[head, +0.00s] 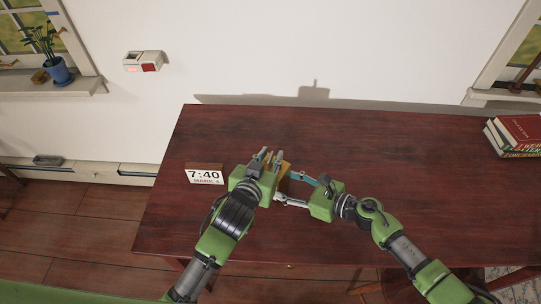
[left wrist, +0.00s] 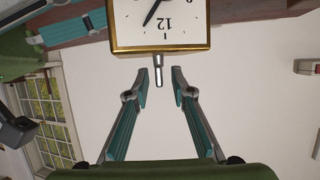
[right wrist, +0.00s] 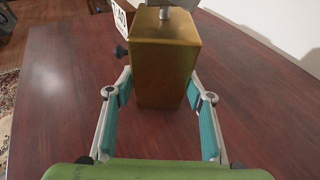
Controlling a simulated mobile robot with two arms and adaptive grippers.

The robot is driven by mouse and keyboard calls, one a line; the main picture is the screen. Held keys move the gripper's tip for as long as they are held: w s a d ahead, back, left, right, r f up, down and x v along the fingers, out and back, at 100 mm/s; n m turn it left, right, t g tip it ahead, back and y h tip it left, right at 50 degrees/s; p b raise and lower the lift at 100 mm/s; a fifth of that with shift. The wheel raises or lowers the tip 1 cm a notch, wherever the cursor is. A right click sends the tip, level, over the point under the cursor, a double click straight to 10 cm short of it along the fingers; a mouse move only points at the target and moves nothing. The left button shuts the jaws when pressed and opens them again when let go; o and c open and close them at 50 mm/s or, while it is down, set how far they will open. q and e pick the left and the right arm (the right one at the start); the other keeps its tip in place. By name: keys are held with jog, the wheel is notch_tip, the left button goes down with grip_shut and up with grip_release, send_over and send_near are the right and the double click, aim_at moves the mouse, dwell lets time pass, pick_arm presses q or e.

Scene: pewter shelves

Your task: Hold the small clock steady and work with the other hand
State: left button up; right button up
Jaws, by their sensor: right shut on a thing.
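The small clock (left wrist: 160,22) has a gold case and a white face, which shows upside down in the left wrist view. A short silver pin (left wrist: 158,75) sticks out from its edge. In the head view my left gripper mostly hides the gold case (head: 286,171). My left gripper (left wrist: 161,78) is open, its fingertips apart near the pin; it also shows in the head view (head: 268,156). My right gripper (right wrist: 160,85) is shut on the clock case (right wrist: 165,65), one finger on each side.
A white card (head: 204,174) reading "7:40 MARK 4" stands on the dark wooden table (head: 400,150), left of the grippers. Books (head: 515,134) lie at the right edge. A white box with a red patch (head: 144,62) is on the wall. The table's right middle is clear.

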pick_arm(q)
jog(key=shift+w+f, duration=0.1)
jog(key=shift+w, duration=0.05)
grip_shut()
jog(key=shift+m+g+h, duration=0.5)
jog(key=shift+m+h, duration=0.6)
jog(key=shift+h, duration=0.1)
